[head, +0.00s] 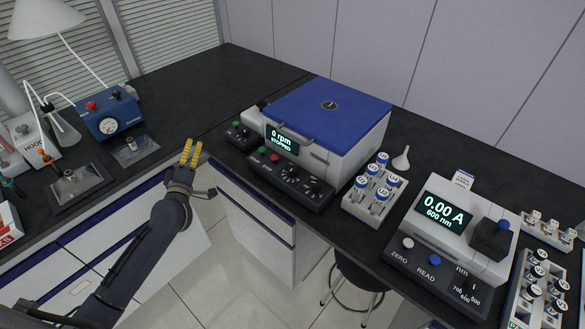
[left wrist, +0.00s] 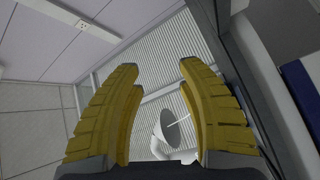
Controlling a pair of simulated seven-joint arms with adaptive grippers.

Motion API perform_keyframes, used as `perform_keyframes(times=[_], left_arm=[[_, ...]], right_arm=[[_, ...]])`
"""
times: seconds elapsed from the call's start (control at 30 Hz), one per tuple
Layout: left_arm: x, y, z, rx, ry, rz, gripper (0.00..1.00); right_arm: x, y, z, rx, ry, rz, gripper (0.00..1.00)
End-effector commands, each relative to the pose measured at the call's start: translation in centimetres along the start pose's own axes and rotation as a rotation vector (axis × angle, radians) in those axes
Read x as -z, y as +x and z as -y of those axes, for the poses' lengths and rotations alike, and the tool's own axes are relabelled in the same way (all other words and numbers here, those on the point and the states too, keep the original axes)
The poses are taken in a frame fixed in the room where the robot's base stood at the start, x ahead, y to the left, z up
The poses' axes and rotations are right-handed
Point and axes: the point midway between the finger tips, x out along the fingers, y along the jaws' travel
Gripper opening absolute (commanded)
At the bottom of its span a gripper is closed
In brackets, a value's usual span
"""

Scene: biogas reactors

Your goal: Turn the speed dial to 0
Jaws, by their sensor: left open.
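A centrifuge (head: 325,125) with a blue lid stands on the black bench in the middle of the head view. Its display (head: 281,140) reads 0 rpm, STOPPED. Its sloping front panel (head: 290,183) carries a green button, a red button and black dials (head: 314,186). The dial labels and settings are too small to read, so I cannot tell which is the speed dial. My left gripper (head: 189,147), with yellow fingers, is left of the centrifuge, apart from it. In the left wrist view its fingers (left wrist: 160,68) are open with nothing between them. My right gripper is not in view.
A rack of blue-capped vials (head: 375,190) stands right of the centrifuge, then a photometer (head: 450,235) reading 0.00 A. A blue gauge box (head: 108,117) and a white lamp (head: 45,18) are at the left, the lamp also in the left wrist view (left wrist: 168,128).

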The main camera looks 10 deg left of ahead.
Motion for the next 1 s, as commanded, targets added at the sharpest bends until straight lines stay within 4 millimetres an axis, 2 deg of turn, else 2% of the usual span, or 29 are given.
perform_keyframes(times=[0.27, 0.5, 0.8, 1.0], left_arm=[[-4.5, -2.9, -3.4, -0.281, 0.329, 0.247, 0.38], [-8.8, -6.6, -6.2, -0.565, 0.603, 0.437, 0.38], [-13.4, -11.8, -6.9, -0.849, 0.842, 0.609, 0.38], [-14.6, -13.4, -6.8, -0.933, 0.910, 0.653, 0.38]], right_arm=[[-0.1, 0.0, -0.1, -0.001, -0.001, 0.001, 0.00], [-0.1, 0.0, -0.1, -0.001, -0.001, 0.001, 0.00], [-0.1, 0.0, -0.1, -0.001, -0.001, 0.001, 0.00], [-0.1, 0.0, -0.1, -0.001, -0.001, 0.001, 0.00]])
